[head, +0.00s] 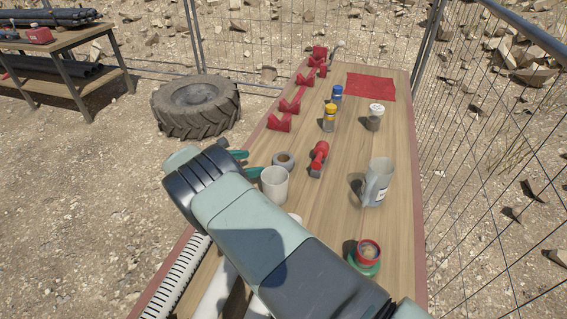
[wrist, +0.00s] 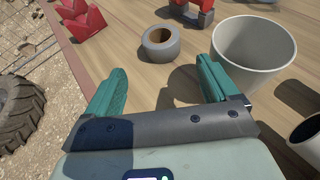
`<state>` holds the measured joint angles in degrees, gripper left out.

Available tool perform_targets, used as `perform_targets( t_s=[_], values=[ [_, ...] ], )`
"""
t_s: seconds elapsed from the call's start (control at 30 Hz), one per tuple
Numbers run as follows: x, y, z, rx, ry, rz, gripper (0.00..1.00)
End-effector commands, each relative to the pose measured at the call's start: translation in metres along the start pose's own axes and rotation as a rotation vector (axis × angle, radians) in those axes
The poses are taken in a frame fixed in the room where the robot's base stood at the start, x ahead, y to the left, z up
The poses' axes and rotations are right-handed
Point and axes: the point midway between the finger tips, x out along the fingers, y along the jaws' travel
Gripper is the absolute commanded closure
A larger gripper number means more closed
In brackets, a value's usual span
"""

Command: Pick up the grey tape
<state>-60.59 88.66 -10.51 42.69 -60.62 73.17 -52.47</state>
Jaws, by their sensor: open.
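The grey tape (head: 284,160) is a short thick roll lying flat on the wooden table, its hole facing up. It also shows in the wrist view (wrist: 161,46), ahead of my gripper and roughly between the lines of its two fingers. My gripper (wrist: 163,82) has teal fingers that are open and empty. In the head view the fingers of my gripper (head: 243,163) show just left of the tape, partly hidden behind my arm. The tape is apart from the fingers.
A white cup (wrist: 254,45) stands close beside the right finger; it also shows in the head view (head: 274,187). A red tool (head: 319,158) lies right of the tape. Red holders (head: 290,107) line the table's left edge.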

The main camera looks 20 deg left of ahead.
Motion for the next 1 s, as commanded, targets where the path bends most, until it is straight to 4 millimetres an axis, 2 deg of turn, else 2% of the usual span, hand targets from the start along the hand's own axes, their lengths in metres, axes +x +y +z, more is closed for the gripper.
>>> perform_targets(
  t_s=[0.3, 0.57, 0.8, 1.0],
  values=[
    [0.052, -0.001, -0.001, 0.001, 0.0, -0.003, 0.13],
    [0.073, -0.001, -0.001, 0.001, 0.001, -0.003, 0.13],
    [0.108, -0.001, -0.002, 0.002, 0.001, -0.002, 0.13],
    [0.118, -0.001, -0.002, 0.0, 0.0, -0.001, 0.13]
  ],
)
